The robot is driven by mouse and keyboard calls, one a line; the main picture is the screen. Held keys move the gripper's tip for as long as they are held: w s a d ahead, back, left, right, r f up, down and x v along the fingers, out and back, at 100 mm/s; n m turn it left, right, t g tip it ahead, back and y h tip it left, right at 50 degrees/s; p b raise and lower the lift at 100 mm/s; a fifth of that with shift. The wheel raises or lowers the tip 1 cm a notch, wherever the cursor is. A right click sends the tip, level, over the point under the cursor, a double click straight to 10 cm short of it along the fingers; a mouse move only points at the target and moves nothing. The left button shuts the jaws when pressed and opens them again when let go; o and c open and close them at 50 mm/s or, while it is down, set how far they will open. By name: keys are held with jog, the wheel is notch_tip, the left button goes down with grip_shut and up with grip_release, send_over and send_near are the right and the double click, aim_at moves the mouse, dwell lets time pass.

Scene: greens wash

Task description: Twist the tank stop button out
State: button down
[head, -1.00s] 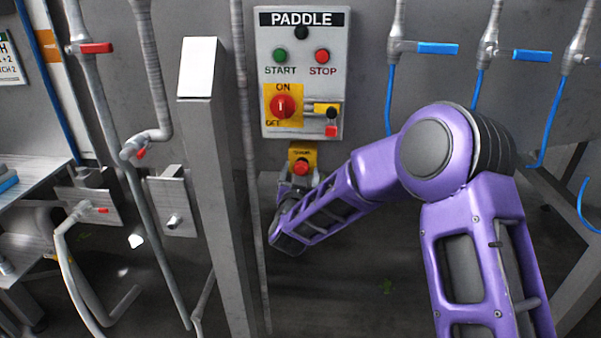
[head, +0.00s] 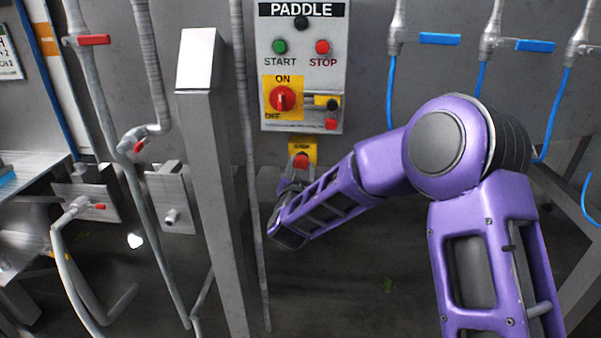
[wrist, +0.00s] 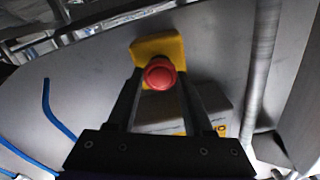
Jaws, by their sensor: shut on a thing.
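The tank stop button (head: 301,160) is a red mushroom head on a small yellow box (head: 303,147) below the PADDLE panel. In the wrist view the red button (wrist: 159,73) sits between the tips of my two dark fingers, in front of the yellow plate (wrist: 158,47). My gripper (head: 298,176) comes up to the button from below and is shut on it. The fingers hide the button's sides, and its turn angle cannot be told.
The PADDLE control panel (head: 303,70) with its START, STOP and red rotary switch is just above. A grey metal post (head: 213,170) stands close on the left. Pipes with blue-handled valves (head: 432,40) hang on the right.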

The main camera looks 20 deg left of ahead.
jog(key=m+b, duration=0.1)
jog(key=b, duration=0.1)
jog(key=m+b, duration=0.2)
jog(key=shift+f, duration=0.35)
jog(key=shift+r+m+b, duration=0.2)
jog(key=shift+m+b, duration=1.1)
jog(key=shift+m, duration=0.2)
jog(key=shift+c, duration=1.6)
grip_release()
jog(key=shift+r, duration=0.1)
jog(key=v, duration=1.7)
jog(key=shift+s, duration=0.25)
